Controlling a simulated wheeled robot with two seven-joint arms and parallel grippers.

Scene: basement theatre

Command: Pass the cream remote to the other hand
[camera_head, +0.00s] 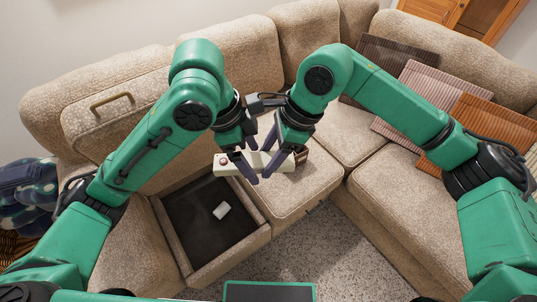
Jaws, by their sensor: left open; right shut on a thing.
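The cream remote (284,164) is a long pale bar with a red button near its left end. It is held level in front of the sofa corner. My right gripper (273,160) is shut on it from the right side. My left gripper (245,162) is open at its left half, with fingers close around or beside it; I cannot tell whether they touch it. The fingers of both grippers hide parts of the remote's middle.
Beige sectional seats (295,192) surround the grippers. Striped cushions (408,95) lie at right. A dark spotted blue cloth or cushion (25,190) is at far left. Carpet (345,245) is clear.

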